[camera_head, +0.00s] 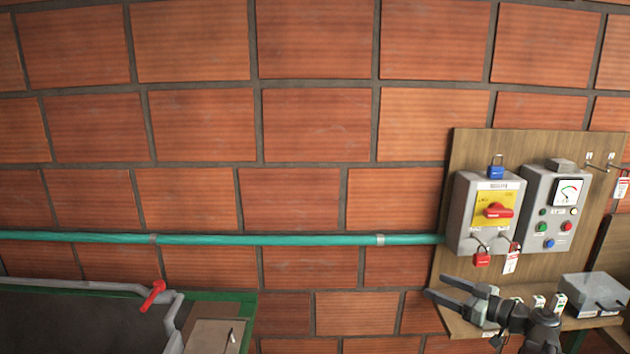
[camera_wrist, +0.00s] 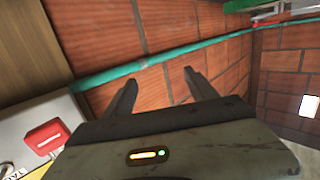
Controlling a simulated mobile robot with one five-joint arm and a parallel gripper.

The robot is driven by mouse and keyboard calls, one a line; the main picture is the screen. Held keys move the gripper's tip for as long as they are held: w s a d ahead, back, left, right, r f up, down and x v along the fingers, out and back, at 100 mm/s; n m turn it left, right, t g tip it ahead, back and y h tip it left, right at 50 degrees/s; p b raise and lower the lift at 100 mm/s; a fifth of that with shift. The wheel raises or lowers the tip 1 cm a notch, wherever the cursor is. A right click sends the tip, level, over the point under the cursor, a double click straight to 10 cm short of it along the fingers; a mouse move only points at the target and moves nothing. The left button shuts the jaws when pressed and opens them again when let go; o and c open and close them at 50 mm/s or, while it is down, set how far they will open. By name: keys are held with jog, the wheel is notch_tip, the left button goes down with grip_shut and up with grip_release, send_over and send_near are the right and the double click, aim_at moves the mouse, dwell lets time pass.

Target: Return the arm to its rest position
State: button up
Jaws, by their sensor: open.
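My gripper (camera_head: 434,287) is at the lower right in the head view, in front of the lower left part of the wooden board (camera_head: 460,160). Its two dark fingers point left and stand apart with nothing between them. In the wrist view the gripper (camera_wrist: 161,76) is also open and empty, with the brick wall and green pipe beyond it. The lower part of my arm is cut off by the frame's bottom edge.
A grey switch box (camera_head: 462,215) with a red handle (camera_head: 497,211), a blue padlock (camera_head: 496,172) and a red padlock (camera_head: 482,259) hangs above my gripper. A meter box (camera_head: 535,190) stands beside it. A green pipe (camera_head: 270,240) runs along the wall. A red lever (camera_head: 153,296) is lower left.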

jog(key=s+a+f+n+g+h, duration=0.1)
jog(key=a+f+g, duration=0.3)
jog(key=a, duration=0.6)
jog(key=a+f+n+g, duration=0.1)
jog(key=a+f+g, duration=0.3)
jog(key=a, duration=0.6)
jog(key=s+a+f+n+g+h, duration=0.1)
jog(key=a+f+g, duration=0.1)
jog(key=a+f, duration=0.6)
jog(key=s+a+f+m+g+h, duration=0.2)
jog(key=s+a+f+h, duration=0.1)
jog(key=s+a, duration=0.1)
jog(key=s+d+f+m+g+h, duration=0.1)
jog(key=s+d+f+m+h, duration=0.1)
jog(key=d+m+h, duration=0.3)
jog(key=d+m, duration=0.3)
jog(key=d, duration=0.1)
jog(key=shift+s+d+m, duration=0.2)
jog(key=shift+d+m, duration=0.05)
jog(key=shift+m, duration=0.15)
jog(key=shift+f, duration=0.1)
